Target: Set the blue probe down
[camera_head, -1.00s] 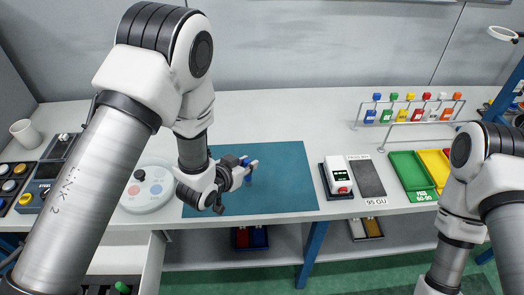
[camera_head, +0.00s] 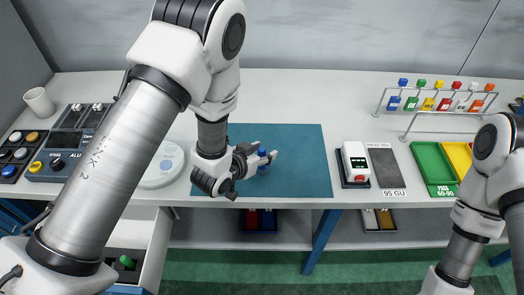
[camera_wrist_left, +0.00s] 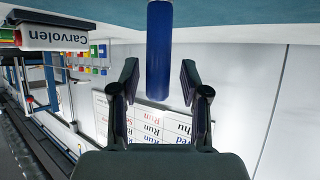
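The blue probe (camera_head: 262,159) stands at the fingers of my left gripper (camera_head: 268,161), over the teal mat (camera_head: 300,170). In the left wrist view, the blue probe (camera_wrist_left: 159,50) is a plain blue cylinder lined up between the two dark fingers of the left gripper (camera_wrist_left: 159,75). A gap shows on each side of it, so the fingers look open around or just short of it. The wrist picture is upside down, with the mat along its top. The probe's foot is out of that view. My right gripper is out of view.
A white and red device (camera_head: 356,165) and a dark grey pad (camera_head: 386,168) lie right of the mat. A green tray (camera_head: 434,165) is farther right, and a rack (camera_head: 440,98) of coloured blocks stands behind. A round white disc (camera_head: 163,165) is left. The mat's right part is clear.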

